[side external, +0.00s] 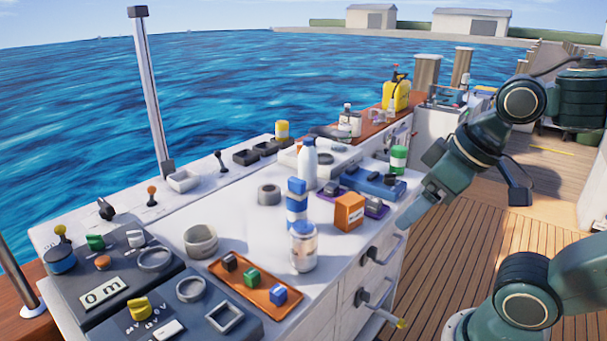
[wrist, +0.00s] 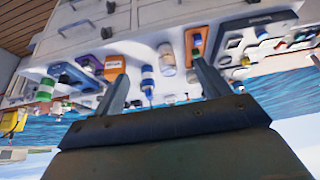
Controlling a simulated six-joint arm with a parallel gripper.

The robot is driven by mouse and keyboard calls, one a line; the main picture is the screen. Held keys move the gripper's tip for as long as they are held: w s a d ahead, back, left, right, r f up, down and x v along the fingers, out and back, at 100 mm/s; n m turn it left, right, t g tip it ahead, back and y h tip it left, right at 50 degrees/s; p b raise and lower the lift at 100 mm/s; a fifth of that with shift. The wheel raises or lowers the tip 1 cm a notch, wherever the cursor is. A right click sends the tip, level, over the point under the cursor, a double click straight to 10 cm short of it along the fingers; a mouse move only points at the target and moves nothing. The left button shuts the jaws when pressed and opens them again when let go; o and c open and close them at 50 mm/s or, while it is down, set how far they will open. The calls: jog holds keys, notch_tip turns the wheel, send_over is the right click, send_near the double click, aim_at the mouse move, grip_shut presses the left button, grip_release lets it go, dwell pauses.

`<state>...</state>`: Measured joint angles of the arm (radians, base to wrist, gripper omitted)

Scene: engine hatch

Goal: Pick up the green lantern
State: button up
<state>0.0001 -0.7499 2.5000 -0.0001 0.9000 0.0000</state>
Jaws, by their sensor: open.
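I cannot make out a clear lantern shape. A green and white cylinder (side external: 398,159) stands upright near the counter's right edge; it also shows at the left of the wrist view (wrist: 45,89). A small green block (side external: 252,277) lies on an orange tray (side external: 225,283) at the front. My gripper (side external: 407,218) is beside the counter's right edge, below the green and white cylinder in the picture and apart from it. In the wrist view its two fingers (wrist: 160,72) are spread with nothing held between them.
An orange box (side external: 349,212), a blue and white bottle (side external: 296,203) and a clear jar (side external: 303,247) stand on the white counter (side external: 240,225). Drawer handles (side external: 385,248) stick out on its right side. A yellow container (side external: 396,95) is at the back.

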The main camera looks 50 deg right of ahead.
dwell(0.3)
jog(key=w+d+r+m+h, duration=0.15)
jog(key=w+d+r, duration=0.25)
jog(key=w+d, duration=0.4)
jog(key=w+d+r+m, duration=0.2)
jog(key=w+d+r, duration=0.25)
jog(key=w, duration=0.55)
jog(key=m+g+h, duration=0.2)
jog(key=m, duration=0.3)
send_over(401, 148)
jog(key=s+a, duration=0.3)
jog(key=s, duration=0.1)
notch_tip(401, 148, down, 12)
jog(key=shift+y, duration=0.25)
jog(key=shift+x, duration=4.5)
jog(key=shift+w+a+f, duration=0.1)
jog(key=shift+a, duration=0.05)
